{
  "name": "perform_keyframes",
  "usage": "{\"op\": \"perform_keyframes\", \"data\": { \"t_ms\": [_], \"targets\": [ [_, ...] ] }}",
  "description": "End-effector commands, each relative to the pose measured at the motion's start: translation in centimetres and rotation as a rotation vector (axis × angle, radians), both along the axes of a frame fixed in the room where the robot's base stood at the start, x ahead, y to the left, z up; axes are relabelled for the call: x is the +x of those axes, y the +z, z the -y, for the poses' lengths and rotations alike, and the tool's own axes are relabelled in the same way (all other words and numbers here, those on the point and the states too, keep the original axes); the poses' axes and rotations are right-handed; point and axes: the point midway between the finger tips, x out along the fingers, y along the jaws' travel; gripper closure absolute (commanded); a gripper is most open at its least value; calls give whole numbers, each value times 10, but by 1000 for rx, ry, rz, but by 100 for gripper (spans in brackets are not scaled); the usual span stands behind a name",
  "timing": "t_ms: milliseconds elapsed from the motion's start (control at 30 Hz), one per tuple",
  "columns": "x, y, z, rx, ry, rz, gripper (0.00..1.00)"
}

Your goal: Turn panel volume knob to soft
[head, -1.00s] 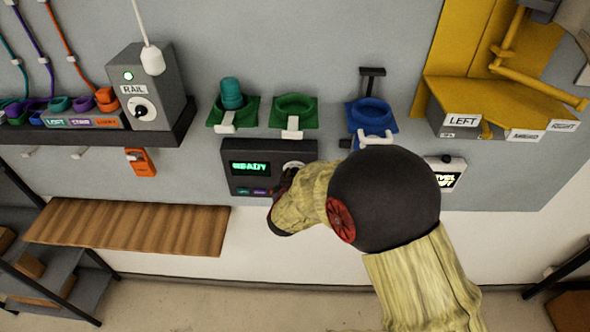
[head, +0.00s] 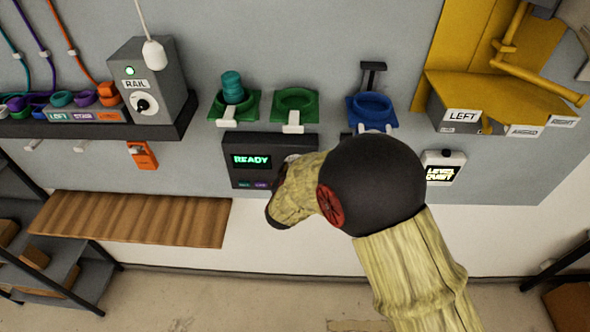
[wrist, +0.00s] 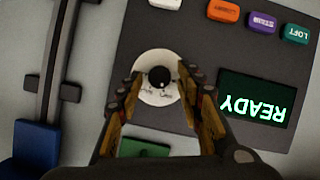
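The dark panel (head: 229,164) on the wall has a lit green READY screen (head: 252,160). In the wrist view the panel (wrist: 205,48) appears upside down, and its volume knob (wrist: 159,76) is a small black knob on a round white dial (wrist: 158,94). My gripper (wrist: 160,73) is open, with one finger on each side of the knob. Gaps seem to remain between fingers and knob; contact cannot be confirmed. In the head view my arm hides most of the dial and the fingertips. The dial's markings are too small to read.
Coloured buttons, including a purple one (wrist: 261,22) and a teal one (wrist: 295,34), line the panel near the knob. Green cradles (head: 295,104) and a blue cradle (head: 370,110) project above. A small lit LEVEL display (head: 440,173) hangs right. A wooden shelf (head: 130,218) lies lower left.

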Motion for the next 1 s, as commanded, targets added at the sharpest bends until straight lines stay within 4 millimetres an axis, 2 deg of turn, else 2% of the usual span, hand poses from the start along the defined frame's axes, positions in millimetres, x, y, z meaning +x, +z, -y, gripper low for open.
{"op": "perform_keyframes", "data": {
  "t_ms": [333,467,800,1000],
  "targets": [
    [-1,1,0,0,0,0,59],
    [-9,5,-2,0,1,0,59],
    [-69,31,-10,1,3,0,59],
    [-96,44,-13,0,1,1,59]
  ]
}}
